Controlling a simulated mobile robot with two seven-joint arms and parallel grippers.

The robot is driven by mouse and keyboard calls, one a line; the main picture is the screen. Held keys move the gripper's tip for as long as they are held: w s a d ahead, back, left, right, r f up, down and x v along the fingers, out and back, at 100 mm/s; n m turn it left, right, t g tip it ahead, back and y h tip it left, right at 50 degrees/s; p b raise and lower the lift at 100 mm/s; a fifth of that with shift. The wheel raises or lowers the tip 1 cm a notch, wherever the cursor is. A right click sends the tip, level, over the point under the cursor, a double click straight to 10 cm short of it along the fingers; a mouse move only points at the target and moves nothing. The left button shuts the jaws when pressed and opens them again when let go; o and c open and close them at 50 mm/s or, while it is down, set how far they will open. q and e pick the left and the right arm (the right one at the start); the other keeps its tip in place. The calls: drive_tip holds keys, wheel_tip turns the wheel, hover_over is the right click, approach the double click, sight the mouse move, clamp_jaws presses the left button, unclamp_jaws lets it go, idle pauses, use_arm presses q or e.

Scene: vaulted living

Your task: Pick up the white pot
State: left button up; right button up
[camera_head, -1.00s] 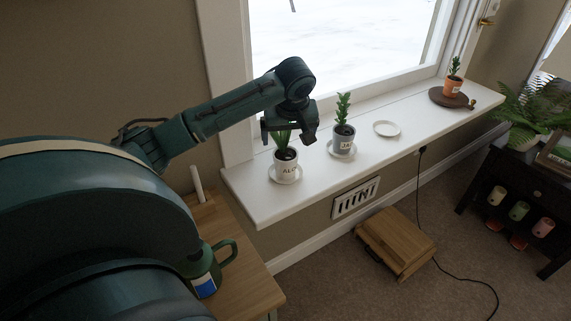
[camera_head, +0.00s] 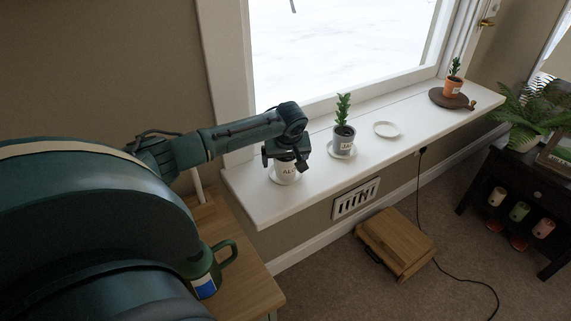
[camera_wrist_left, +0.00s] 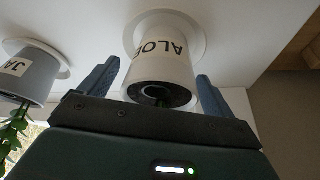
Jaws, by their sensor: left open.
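The white pot (camera_head: 287,172), lettered with a word starting "AL", stands upright on a white saucer (camera_head: 273,178) at the near left end of the windowsill. It also shows in the left wrist view (camera_wrist_left: 160,66), with dark soil at its rim. My left gripper (camera_head: 286,160) is directly over the pot in the head view and hides its top and plant. In the left wrist view its open fingers (camera_wrist_left: 155,84) stand on either side of the pot's rim, with a visible gap on each side. My right gripper is not in view.
A grey pot (camera_head: 343,141) with a cactus-like plant stands to the right on its own saucer. Beyond it are an empty white saucer (camera_head: 386,129) and an orange pot (camera_head: 453,88) on a dark round board. The window is behind the sill (camera_head: 310,185).

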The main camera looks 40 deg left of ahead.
use_arm(q)
drive_tip(key=shift+c, duration=0.2)
drive_tip(key=c, duration=1.2)
